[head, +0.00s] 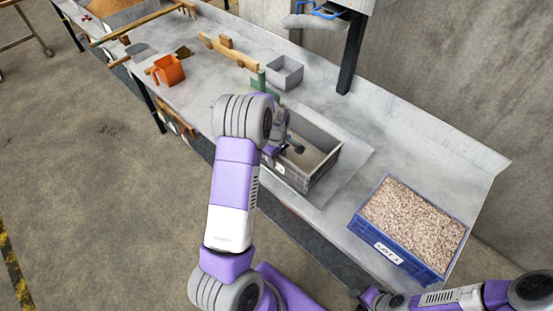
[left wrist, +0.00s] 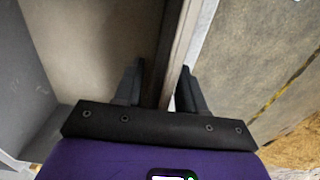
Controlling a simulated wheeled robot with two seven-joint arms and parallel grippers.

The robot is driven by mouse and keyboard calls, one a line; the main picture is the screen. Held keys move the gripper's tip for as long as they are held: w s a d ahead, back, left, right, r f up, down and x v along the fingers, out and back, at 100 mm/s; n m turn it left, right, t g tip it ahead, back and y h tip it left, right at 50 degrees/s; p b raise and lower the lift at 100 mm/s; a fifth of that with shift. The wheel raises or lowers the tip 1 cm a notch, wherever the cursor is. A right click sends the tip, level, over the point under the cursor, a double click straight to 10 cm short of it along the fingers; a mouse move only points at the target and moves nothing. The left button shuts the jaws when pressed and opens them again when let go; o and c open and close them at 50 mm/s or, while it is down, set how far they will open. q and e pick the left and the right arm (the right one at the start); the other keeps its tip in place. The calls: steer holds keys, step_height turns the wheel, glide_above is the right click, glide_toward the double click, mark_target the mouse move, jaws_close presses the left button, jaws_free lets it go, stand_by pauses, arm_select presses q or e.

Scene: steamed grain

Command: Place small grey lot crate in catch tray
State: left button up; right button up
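A grey crate (head: 325,167) with a white label on its front stands on the bench, open at the top. My left gripper (head: 293,147) is at the crate's left part, partly hidden by my arm. In the left wrist view my left gripper (left wrist: 160,88) straddles a wall (left wrist: 181,45), one finger on each side, with a gap at the left finger. A pale flat sheet or tray (head: 352,160) lies under the crate; I cannot tell if it is the catch tray. My right gripper (head: 372,298) is low at the right, its fingers unclear.
A blue crate (head: 436,265) full of pale grain stands at the right of the bench. A small grey open box (head: 285,72), an orange jug (head: 168,70) and wooden pieces (head: 230,50) lie farther back. A dark post (head: 352,55) rises behind the crate.

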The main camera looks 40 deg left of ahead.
arm_select(q)
step_height(320, 180, up, 12)
steer(key=shift+f+p, duration=0.25)
steer(key=shift+p, duration=0.9)
steer(key=shift+f, duration=0.1)
